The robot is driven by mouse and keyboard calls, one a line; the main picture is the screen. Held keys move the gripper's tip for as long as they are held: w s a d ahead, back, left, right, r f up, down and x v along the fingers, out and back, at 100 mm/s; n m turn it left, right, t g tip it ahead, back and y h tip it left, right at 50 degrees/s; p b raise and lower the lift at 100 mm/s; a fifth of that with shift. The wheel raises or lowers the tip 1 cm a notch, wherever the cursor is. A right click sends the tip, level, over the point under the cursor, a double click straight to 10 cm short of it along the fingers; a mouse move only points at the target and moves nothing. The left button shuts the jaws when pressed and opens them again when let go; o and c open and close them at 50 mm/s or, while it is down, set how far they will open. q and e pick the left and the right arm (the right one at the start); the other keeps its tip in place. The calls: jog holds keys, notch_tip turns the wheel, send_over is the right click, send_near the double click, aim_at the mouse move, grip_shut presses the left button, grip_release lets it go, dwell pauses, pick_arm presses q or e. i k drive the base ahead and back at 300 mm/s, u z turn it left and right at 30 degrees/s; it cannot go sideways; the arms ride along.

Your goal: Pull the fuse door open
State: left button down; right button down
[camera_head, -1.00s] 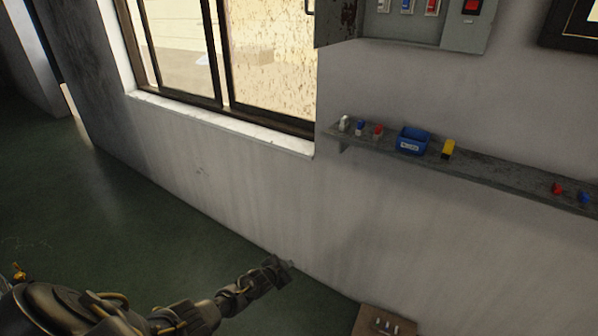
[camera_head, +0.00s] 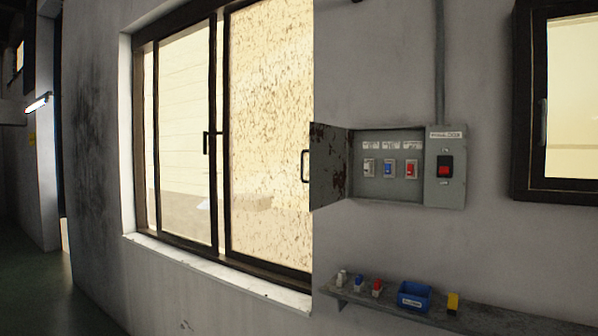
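The fuse box (camera_head: 390,190) is a grey metal cabinet on the wall, right of the large window. Its fuse door (camera_head: 330,166), grey with rusty patches, stands swung open to the left, with a dark handle (camera_head: 305,166) at its left edge. Inside are a white fuse (camera_head: 369,168), a blue fuse (camera_head: 388,168) and a red fuse (camera_head: 410,169) in a row. A red switch (camera_head: 445,166) sits on the panel to the right. Neither of my grippers is in view.
A wall shelf (camera_head: 490,318) below the box holds white, blue and red fuses (camera_head: 359,283), a blue bin (camera_head: 414,297) and a yellow block (camera_head: 453,303). A large window (camera_head: 215,140) is at left, and a smaller framed window (camera_head: 570,100) is at right.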

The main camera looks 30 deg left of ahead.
aim_at(326, 182)
jog(key=z, duration=0.15)
jog(key=i, duration=0.85)
jog(key=u, duration=0.15)
